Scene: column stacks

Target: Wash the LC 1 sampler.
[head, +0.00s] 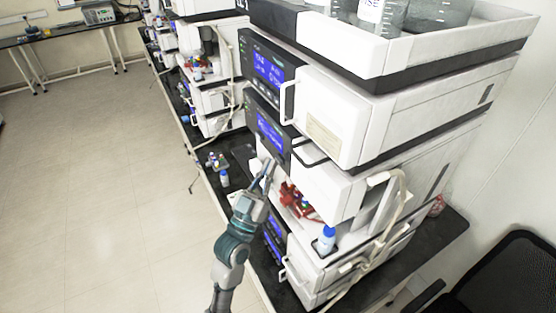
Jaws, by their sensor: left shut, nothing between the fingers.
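The near column stack (420,118) fills the right half of the head view, its white modules piled on a dark bench. Its upper module has a blue screen (268,68); the module below has another blue screen (270,132). Screen text is too small to read surely, and I cannot tell which module is the sampler. Below them an open bay holds red parts (302,202), with a blue-capped bottle (326,240) near it. My left gripper (268,172) is shut and empty, in front of the stack just below the second screen. Whether it touches the stack is unclear. My right gripper is out of view.
Glass bottles (385,15) stand in the top tray. Pale tubing (402,195) hangs at the stack's right side. Small vials (217,160) and a bottle (225,178) stand on the bench to the left. More stacks (205,55) stand behind. The floor (100,180) at left is clear.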

